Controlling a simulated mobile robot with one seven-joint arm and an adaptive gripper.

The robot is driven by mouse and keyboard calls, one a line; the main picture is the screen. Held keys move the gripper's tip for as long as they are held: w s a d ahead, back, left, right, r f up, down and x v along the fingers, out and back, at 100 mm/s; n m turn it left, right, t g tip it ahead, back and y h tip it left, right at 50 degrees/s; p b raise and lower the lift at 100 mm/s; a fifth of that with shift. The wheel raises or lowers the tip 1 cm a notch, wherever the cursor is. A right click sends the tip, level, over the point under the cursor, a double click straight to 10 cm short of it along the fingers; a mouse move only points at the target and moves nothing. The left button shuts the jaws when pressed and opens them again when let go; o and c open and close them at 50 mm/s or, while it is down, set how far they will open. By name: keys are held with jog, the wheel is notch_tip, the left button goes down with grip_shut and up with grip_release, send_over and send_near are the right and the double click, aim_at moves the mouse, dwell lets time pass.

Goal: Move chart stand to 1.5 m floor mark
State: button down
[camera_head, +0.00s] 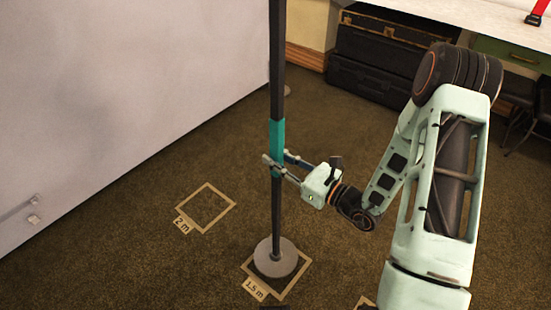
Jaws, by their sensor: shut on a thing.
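The chart stand (278,210) is a dark upright pole with a teal band and a round grey base (276,258). Its top is out of view. The base stands inside or over the tan square outline of the 1.5 m floor mark (254,289), toward the outline's upper left part. Whether the base rests flat on the floor I cannot tell for sure. My gripper (277,165) is shut on the pole at the lower part of the teal band, coming from the right. The 2 m floor mark (182,224), an empty tan square, lies to the left and farther back.
A large pale panel (110,90) stands along the left. Black cases (375,58) sit at the back under a white-topped desk (440,12). Part of another tan mark (364,302) shows at the bottom edge. Brown carpet between is clear.

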aim_at(280, 177)
jog(key=shift+d+r, duration=0.1)
jog(key=shift+f+b, duration=0.85)
jog(key=shift+f, duration=0.1)
jog(key=shift+s+d, duration=0.1)
jog(key=shift+s, duration=0.05)
jog(key=shift+f+b, duration=1.75)
jog(key=shift+f, duration=0.7)
dwell(1.8)
jog(key=c, duration=1.6)
grip_release()
